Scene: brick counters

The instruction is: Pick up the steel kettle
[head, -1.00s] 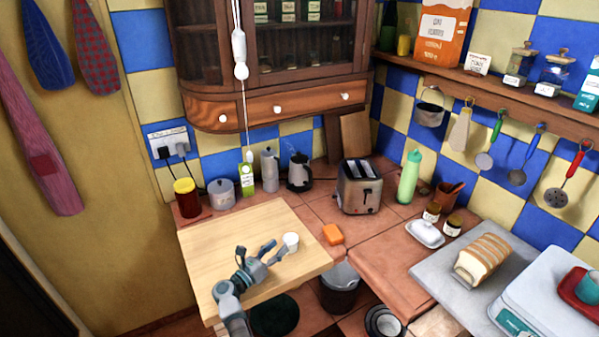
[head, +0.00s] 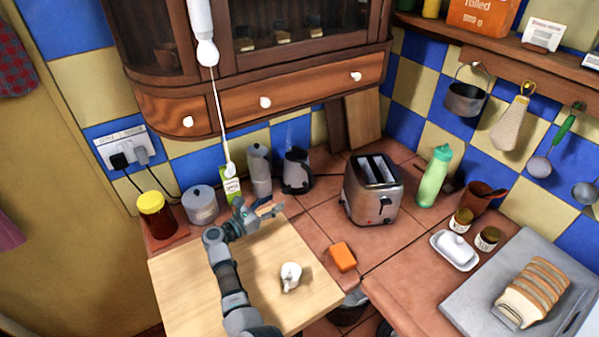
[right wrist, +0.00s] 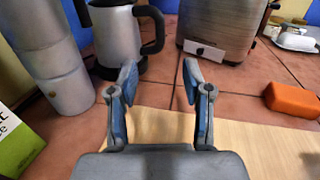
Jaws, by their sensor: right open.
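The steel kettle (head: 297,172) stands upright on the tiled counter at the back, between the moka pot and the toaster. It has a dark base and a black handle. In the right wrist view the kettle (right wrist: 117,38) is just beyond my fingers, a little left of centre, with its black handle on its right side. My right gripper (head: 268,207) is above the back of the wooden board, short of the kettle. In the right wrist view its two fingers (right wrist: 160,85) are spread with nothing between them. My left gripper is in neither view.
A moka pot (head: 259,169) and a green-and-white carton (head: 230,185) stand left of the kettle. The toaster (head: 372,190) is to its right. A cord with a white pull hangs in front.

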